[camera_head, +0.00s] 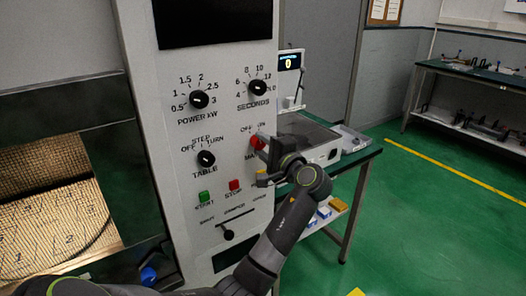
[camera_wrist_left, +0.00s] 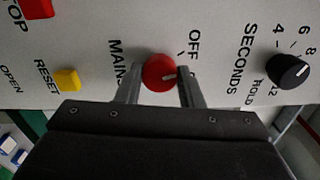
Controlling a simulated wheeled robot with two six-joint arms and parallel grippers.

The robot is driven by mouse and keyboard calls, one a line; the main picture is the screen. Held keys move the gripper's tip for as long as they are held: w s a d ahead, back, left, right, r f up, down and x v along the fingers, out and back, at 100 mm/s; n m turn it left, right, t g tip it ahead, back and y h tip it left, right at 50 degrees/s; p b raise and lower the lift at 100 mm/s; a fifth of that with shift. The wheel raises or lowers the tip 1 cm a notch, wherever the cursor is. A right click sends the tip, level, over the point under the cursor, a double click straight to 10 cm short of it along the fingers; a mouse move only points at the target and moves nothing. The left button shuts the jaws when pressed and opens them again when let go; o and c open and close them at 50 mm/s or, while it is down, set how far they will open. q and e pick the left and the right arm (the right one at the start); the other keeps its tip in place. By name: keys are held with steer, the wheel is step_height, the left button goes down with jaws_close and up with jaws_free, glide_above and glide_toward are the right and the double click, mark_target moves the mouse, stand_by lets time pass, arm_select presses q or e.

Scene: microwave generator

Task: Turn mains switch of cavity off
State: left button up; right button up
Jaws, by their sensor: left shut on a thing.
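The mains switch is a red round knob (camera_wrist_left: 158,72) on the pale panel, in the middle of the left wrist view. In the head view the red knob (camera_head: 257,142) is partly covered by my left gripper (camera_head: 268,157). The two fingers of my left gripper (camera_wrist_left: 160,88) are shut on the knob, one on each side. The ON side is hidden there by the gripper. My right gripper is not in view.
The seconds knob (camera_head: 257,87) is above, with the power knob (camera_head: 199,99) and table knob (camera_head: 206,158) to the left. The red stop button (camera_head: 235,185) and yellow reset button (camera_wrist_left: 68,79) are close by. A workbench (camera_head: 350,165) stands to the right.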

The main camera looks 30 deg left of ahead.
arm_select(q)
steer(key=shift+n+b, duration=0.8)
steer(key=shift+n, duration=0.7)
steer(key=o, duration=1)
